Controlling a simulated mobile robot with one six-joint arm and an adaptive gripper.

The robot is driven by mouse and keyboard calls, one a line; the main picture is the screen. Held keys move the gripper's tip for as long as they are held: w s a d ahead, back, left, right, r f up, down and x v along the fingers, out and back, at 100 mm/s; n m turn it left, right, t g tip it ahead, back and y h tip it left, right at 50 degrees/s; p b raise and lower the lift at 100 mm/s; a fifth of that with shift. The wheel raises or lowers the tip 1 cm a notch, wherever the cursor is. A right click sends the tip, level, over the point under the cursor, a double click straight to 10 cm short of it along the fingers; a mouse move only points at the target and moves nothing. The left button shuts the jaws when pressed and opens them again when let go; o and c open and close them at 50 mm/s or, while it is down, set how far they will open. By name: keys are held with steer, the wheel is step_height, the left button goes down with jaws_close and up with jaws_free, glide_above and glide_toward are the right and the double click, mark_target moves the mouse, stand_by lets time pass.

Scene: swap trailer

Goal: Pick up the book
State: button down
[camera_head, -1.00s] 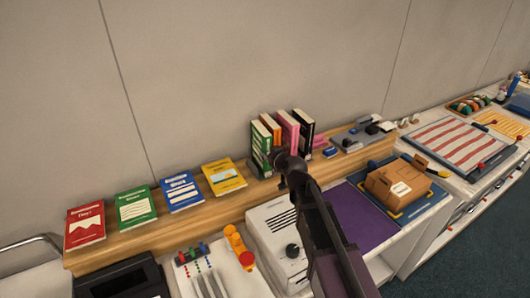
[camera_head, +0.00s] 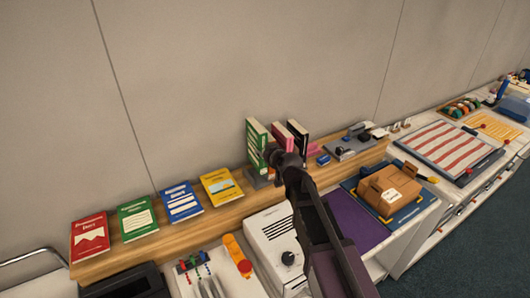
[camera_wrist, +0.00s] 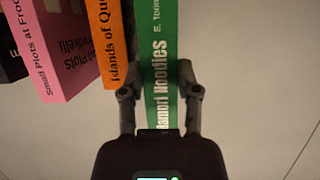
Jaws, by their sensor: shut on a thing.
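A green book (camera_head: 257,138) stands upright in a row with other books on the wooden shelf. Its spine, with white lettering that reads in part "amori Noodles", shows in the wrist view (camera_wrist: 160,60). My gripper (camera_wrist: 160,92) is shut on it, one finger on each side of the spine. In the head view my gripper and arm cover its lower right part. Its top stands raised compared with before. I cannot tell whether its bottom edge is clear of the shelf.
An orange book (camera_wrist: 115,40), a pink book (camera_wrist: 65,45) and a black book (camera_head: 298,137) stand beside it. Several flat books, including a yellow one (camera_head: 221,186), line the shelf (camera_head: 150,237) to the left. A white box (camera_head: 275,240) with a knob sits below.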

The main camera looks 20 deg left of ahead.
step_height(320, 180, up, 22)
steer(key=p, duration=2)
steer(key=shift+f+p, duration=0.25)
steer(key=shift+p, duration=0.05)
steer(key=shift+s+f, duration=0.1)
